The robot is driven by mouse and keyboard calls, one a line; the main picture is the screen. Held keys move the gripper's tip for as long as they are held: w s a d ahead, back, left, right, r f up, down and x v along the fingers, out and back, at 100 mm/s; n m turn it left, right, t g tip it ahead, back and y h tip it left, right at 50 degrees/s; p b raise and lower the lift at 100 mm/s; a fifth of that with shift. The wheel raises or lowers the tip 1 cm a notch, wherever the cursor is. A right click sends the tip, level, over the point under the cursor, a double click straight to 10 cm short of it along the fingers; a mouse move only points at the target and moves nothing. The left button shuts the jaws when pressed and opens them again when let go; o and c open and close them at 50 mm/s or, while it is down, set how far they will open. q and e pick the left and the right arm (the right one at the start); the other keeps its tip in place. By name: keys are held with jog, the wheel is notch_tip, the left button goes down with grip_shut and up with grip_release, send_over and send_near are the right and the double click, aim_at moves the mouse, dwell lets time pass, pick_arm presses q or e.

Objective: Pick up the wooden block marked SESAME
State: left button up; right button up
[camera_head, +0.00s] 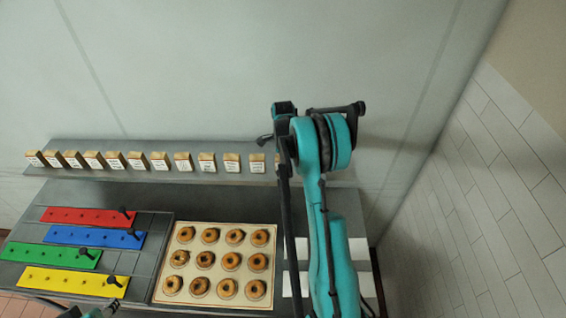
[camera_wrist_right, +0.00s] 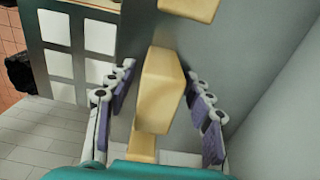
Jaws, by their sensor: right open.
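A row of small wooden blocks (camera_head: 184,162) with white labels stands along a grey shelf. The lettering is too small to read, so I cannot tell which one is marked SESAME. My right gripper (camera_wrist_right: 160,75) is open in the right wrist view, with a plain wooden block (camera_wrist_right: 160,92) between its two fingers. I see a gap on both sides of that block, and its label does not show. In the head view my right arm hides the right end of the row. Part of my left gripper (camera_head: 97,311) shows at the bottom edge, mostly cut off.
Neighbouring blocks stand close by: one at the top (camera_wrist_right: 190,8) of the right wrist view, one at the bottom (camera_wrist_right: 142,147). Below the shelf (camera_head: 235,177) are a tray of bagels (camera_head: 160,290) and red, blue, green and yellow strips (camera_head: 70,278). A tiled wall (camera_head: 510,170) rises at right.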

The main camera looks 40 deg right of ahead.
jog(key=shift+a, duration=0.15)
jog(key=shift+s, duration=0.1)
jog(key=shift+c, duration=0.9)
grip_shut()
jog(key=shift+r, duration=0.15)
